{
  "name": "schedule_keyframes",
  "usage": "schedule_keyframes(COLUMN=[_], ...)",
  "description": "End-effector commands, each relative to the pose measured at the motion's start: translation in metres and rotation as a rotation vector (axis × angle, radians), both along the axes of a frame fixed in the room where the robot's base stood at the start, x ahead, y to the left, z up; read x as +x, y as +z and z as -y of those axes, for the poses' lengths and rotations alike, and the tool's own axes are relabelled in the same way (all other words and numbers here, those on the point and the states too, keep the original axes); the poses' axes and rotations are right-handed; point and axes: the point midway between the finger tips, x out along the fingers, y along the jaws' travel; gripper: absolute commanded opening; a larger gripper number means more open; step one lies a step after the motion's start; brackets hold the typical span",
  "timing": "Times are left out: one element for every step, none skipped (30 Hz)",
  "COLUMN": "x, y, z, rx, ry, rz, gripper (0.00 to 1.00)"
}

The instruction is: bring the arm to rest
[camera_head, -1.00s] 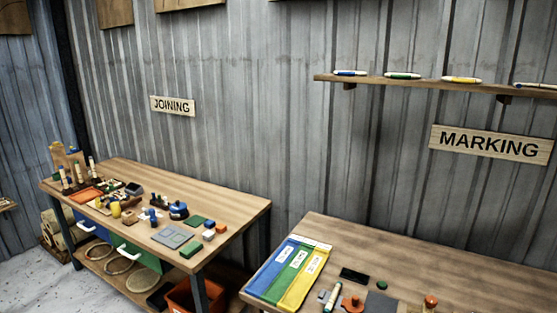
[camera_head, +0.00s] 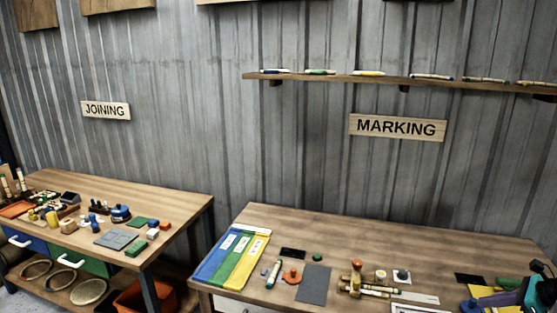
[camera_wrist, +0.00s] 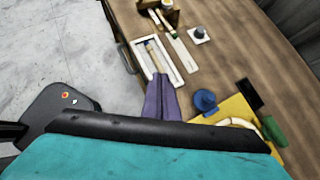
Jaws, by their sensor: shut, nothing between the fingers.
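My gripper (camera_wrist: 159,82) shows in the wrist view as two purple fingers, closed together with nothing between them. It points down over the front edge of the marking table, just below a white tray (camera_wrist: 172,78) in the picture. A teal and black arm part of mine crosses the bottom of the wrist view. In the head view, my arm comes in at the lower right edge, over the right part of the marking table (camera_head: 330,228).
Right of the fingers lie a blue knobbed piece (camera_wrist: 205,101), a yellow sheet (camera_wrist: 236,108) and a black block (camera_wrist: 248,94). Blue, green and yellow strips (camera_head: 231,257) lie at the table's left. The joining table (camera_head: 130,205) stands further left. Grey floor (camera_wrist: 50,45) is open.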

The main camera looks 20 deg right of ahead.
Motion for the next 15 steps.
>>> schedule_keyframes(x=[0.000, 0.001, 0.005, 0.006, 0.007, 0.008, 0.010, 0.012, 0.014, 0.016, 0.018, 0.021, 0.025, 0.028, 0.032], y=[0.000, 0.000, -0.002, -0.003, -0.005, -0.006, -0.007, -0.008, -0.010, -0.012, -0.013, -0.015, -0.017, -0.019, -0.021], z=[0.000, -0.001, -0.003, -0.004, -0.005, -0.006, -0.007, -0.008, -0.011, -0.012, -0.014, -0.016, -0.019, -0.021, -0.024], rx=[0.000, -0.001, -0.005, -0.009, -0.012, -0.016, -0.020, -0.023, -0.028, -0.032, -0.036, -0.042, -0.047, -0.051, -0.058], ry=[0.000, 0.004, 0.013, 0.017, 0.022, 0.028, 0.033, 0.040, 0.049, 0.056, 0.062, 0.073, 0.083, 0.093, 0.106], rz=[0.000, -0.001, -0.002, -0.003, -0.004, -0.005, -0.006, -0.007, -0.010, -0.012, -0.013, -0.015, -0.016, -0.017, -0.019], gripper=[0.00, 0.00, 0.00, 0.00, 0.00, 0.00, 0.00, 0.00, 0.00, 0.00, 0.00, 0.00, 0.00, 0.00, 0.00])
